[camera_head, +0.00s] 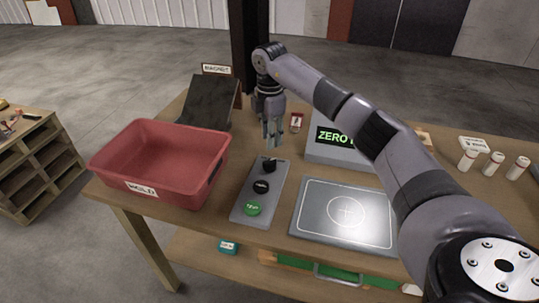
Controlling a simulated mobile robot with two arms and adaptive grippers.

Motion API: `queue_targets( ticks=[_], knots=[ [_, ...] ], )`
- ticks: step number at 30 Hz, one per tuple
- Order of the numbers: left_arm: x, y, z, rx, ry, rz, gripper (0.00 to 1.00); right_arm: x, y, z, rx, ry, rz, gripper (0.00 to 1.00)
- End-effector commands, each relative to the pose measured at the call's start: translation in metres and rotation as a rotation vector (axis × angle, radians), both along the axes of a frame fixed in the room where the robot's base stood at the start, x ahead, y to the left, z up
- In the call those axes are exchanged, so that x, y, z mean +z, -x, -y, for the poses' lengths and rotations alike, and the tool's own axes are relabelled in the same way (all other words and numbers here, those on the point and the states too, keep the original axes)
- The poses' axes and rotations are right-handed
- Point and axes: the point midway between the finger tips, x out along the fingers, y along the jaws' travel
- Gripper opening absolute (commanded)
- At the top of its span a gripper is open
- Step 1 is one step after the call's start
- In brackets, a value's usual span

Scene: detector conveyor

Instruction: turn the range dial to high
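A grey control panel (247,207) lies on the wooden table. It carries a black knob (269,165) at its far end, a black button (261,187) in the middle and a green button (253,208) at the near end. The far knob looks like the range dial; its setting is too small to read. My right gripper (272,144) points down just above and behind the knob, with its fingertips close to it. I cannot tell whether they touch it or how far they are apart. My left gripper is out of view.
A red bin (162,181) stands left of the panel, with a dark chute (205,103) behind it. A plate with a circle mark (318,226) lies to the right. A display box (318,155) reading "ZERO" is partly hidden by my arm. White bottles (493,163) stand far right.

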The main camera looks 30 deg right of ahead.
Motion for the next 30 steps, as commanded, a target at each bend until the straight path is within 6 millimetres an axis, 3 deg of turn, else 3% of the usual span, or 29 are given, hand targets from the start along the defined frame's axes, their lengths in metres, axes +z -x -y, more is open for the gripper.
queue_targets(
  ticks=[6,12,25,30],
  knots=[
    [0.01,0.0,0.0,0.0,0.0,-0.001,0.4,-0.046,0.001,-0.001,0.002,-0.001,-0.004,0.32],
    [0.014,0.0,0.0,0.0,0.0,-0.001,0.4,-0.075,0.0,-0.001,0.001,-0.002,-0.002,0.32],
    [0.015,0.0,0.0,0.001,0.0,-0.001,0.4,-0.087,0.0,-0.001,0.002,-0.001,0.0,0.32],
    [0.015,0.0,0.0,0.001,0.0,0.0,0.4,-0.086,0.0,-0.001,0.002,-0.002,0.0,0.21]
  ],
)
